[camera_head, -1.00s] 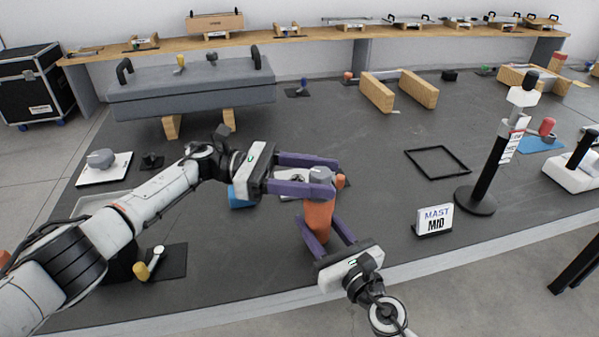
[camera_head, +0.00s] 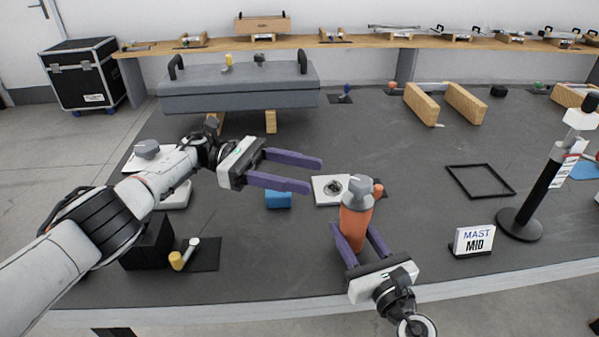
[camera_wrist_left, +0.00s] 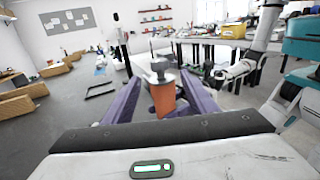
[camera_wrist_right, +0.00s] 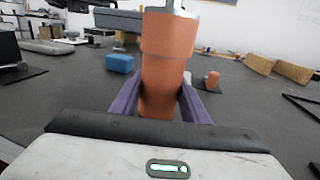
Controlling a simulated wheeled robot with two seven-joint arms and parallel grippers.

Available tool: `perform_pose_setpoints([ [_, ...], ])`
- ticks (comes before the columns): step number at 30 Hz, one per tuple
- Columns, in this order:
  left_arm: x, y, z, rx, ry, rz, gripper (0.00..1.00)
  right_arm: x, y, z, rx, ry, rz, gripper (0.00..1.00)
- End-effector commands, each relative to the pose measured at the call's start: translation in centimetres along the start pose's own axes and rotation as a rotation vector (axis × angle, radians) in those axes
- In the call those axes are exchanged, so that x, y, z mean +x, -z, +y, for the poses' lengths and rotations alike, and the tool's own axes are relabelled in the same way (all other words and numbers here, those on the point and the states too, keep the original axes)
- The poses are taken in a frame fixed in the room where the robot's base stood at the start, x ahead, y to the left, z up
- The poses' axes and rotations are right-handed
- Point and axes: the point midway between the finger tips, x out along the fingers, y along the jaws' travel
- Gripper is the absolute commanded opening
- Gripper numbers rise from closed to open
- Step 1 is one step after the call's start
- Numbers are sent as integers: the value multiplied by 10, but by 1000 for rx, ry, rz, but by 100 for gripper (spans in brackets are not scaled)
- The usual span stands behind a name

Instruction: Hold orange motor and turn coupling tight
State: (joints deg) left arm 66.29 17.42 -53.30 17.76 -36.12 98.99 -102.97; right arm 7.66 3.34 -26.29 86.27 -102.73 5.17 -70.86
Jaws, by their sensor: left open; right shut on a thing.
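The orange motor (camera_head: 355,217) stands upright with the grey coupling (camera_head: 361,188) on its top. My right gripper (camera_head: 361,246) is shut on the motor's lower body from the front. My left gripper (camera_head: 315,174) is open and empty, up and to the left of the motor, apart from the coupling. In the left wrist view the motor (camera_wrist_left: 163,98) and coupling (camera_wrist_left: 161,70) show ahead, in line with the gap between the open fingers.
A white plate with a dark round part (camera_head: 331,189) lies behind the motor, and a blue block (camera_head: 278,200) left of it. A small orange piece (camera_head: 378,190) is just behind. The MAST MID sign (camera_head: 473,241) and black post stand right. A black square frame (camera_head: 480,181) lies flat.

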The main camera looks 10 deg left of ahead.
Motion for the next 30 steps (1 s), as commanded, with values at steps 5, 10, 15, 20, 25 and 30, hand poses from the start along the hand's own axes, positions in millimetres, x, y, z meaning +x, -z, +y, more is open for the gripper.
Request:
perform_pose_setpoints([
  [5, 0, 1, 1, -1, -5, 4, 52, 0, 1, 0, 0, 0, 1, 0],
  [10, 4, 9, 13, 0, -67, 51, 52, 0, 1, 0, 0, 0, 1, 0],
  [15, 12, 22, 36, 7, -211, 132, 52, 0, 1, 0, 0, 0, 1, 0],
  [20, 18, 26, 51, 26, -364, 181, 52, 0, 1, 0, 0, 0, 1, 0],
  [25, 25, 19, 54, 57, -523, 189, 52, 0, 1, 0, 0, 0, 1, 0],
  [30, 32, 0, 43, 87, -672, 147, 52, 0, 1, 0, 0, 0, 1, 0],
])
